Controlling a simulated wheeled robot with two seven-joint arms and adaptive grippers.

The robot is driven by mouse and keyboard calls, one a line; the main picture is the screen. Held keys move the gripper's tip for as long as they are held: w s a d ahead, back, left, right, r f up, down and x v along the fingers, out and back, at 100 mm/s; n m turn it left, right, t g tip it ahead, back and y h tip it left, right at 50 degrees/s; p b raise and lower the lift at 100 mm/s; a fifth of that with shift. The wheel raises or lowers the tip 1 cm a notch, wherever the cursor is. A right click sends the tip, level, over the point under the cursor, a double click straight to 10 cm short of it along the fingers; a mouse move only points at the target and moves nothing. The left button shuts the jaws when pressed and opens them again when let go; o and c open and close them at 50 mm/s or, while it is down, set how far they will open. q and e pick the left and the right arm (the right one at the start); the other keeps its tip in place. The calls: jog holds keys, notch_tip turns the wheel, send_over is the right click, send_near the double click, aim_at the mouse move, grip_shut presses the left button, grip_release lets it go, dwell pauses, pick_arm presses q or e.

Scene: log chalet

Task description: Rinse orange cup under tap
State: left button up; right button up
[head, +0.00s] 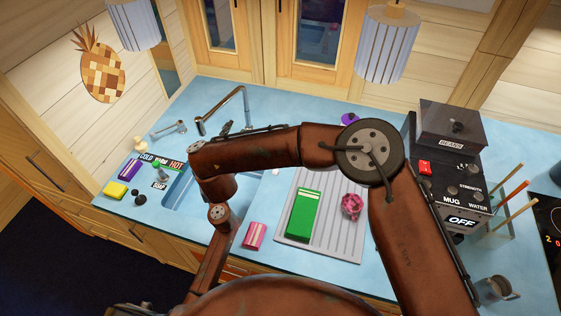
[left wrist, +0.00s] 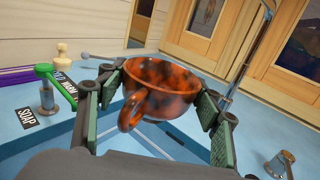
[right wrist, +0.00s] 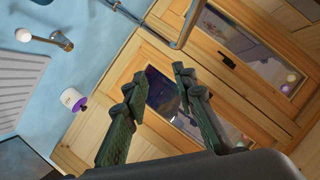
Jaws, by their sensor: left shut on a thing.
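The orange cup (left wrist: 160,92), marbled with dark patches and with a loop handle, is held in my left gripper (left wrist: 157,88), its fingers pressed on both sides. It is roughly upright above the blue sink (left wrist: 165,138). In the head view my right arm hides the cup and my left gripper. The metal tap (head: 243,103) arches over the back of the sink (head: 180,188); its pipe also shows right of the cup in the left wrist view (left wrist: 250,45). I see no water stream. My right gripper (right wrist: 158,72) is open and empty near the tap; its dark fingers partly show in the head view (head: 226,128).
A pink sponge (head: 254,235) lies in front. The drainboard (head: 335,235) holds a green box (head: 303,215) and a pink item (head: 351,205). A coffee machine (head: 455,185) stands right.

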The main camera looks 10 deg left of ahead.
jog(key=w+d+f+m, duration=0.1)
jog(key=d+f, duration=0.3)
jog(key=f, duration=0.5)
jog(key=w+d+f+m, duration=0.1)
jog(key=d+f, duration=0.3)
jog(key=f, duration=0.5)
jog(key=w+d+f+m+t, duration=0.1)
jog(key=d+f, duration=0.3)
jog(key=f, duration=0.5)
jog(key=shift+w+d+f+m+h, duration=0.3)
jog(key=shift+w+m+h, duration=0.1)
jog(key=shift+w, duration=0.15)
jog(key=shift+w+f, duration=0.1)
jog(key=shift+f, duration=0.1)
jog(key=shift+w+f, duration=0.15)
jog(key=shift+w, duration=0.15)
jog(key=x, duration=1.1)
jog(key=shift+a, duration=0.1)
jog(key=shift+c, duration=0.5)
grip_shut()
jog(key=shift+w+r, duration=0.1)
jog(key=shift+r, duration=0.15)
